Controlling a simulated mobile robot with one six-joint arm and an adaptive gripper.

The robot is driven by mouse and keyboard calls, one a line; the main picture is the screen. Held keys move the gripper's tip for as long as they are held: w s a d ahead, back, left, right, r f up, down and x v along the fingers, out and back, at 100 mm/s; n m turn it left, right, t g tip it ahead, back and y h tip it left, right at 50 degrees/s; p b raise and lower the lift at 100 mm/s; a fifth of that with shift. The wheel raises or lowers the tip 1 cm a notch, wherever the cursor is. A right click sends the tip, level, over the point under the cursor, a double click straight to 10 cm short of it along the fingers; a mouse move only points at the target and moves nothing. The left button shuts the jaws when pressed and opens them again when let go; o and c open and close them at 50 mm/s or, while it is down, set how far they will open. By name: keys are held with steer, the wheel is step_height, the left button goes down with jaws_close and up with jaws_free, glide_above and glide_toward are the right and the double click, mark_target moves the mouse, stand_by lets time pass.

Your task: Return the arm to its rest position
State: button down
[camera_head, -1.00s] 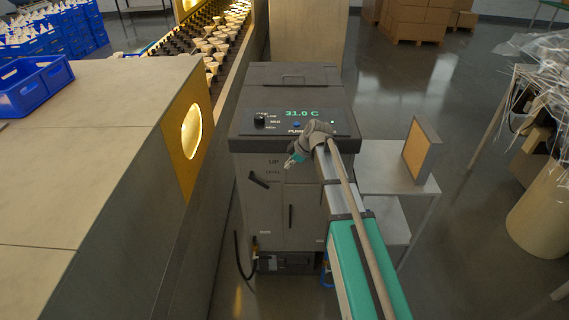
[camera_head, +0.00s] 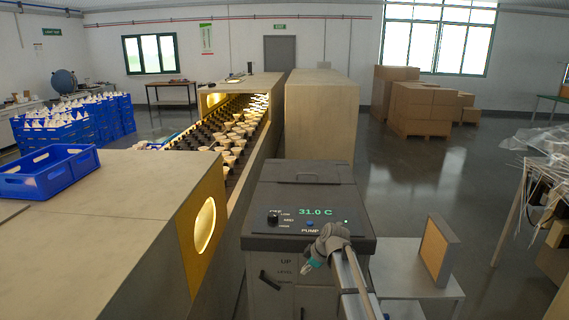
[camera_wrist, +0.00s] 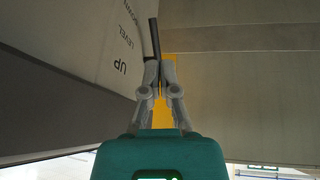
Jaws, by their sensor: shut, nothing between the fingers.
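My gripper (camera_head: 306,267) is in front of the grey machine (camera_head: 305,207), beside its UP and LEVEL labels in the head view. In the wrist view, the fingers of my gripper (camera_wrist: 159,72) are closed together with nothing held. A dark lever (camera_wrist: 154,38) on the machine's front shows just beyond the fingertips. I cannot tell whether they touch it. My arm is stretched out toward the machine. The machine's display (camera_head: 315,211) reads 31.0 C, above a blue pump button (camera_head: 311,223).
A small grey side table (camera_head: 400,279) with an upright framed filter panel (camera_head: 437,250) stands right of the machine. A long bench (camera_head: 120,200) with a lit opening is on the left. Cardboard boxes (camera_head: 425,108) stand far back. The floor at centre right is clear.

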steer(key=s+d+f+m+g+h, duration=0.1)
steer(key=s+d+m+h, duration=0.1)
steer(key=s+d+m, duration=0.2)
steer(key=s+d+f+m+g+h, duration=0.1)
steer(key=s+d+m+h, duration=0.2)
steer(key=s+m, duration=0.8)
steer(key=s+d, duration=0.2)
steer(key=s, duration=0.5)
steer(key=shift+s+d, duration=0.2)
steer(key=shift+s, duration=0.15)
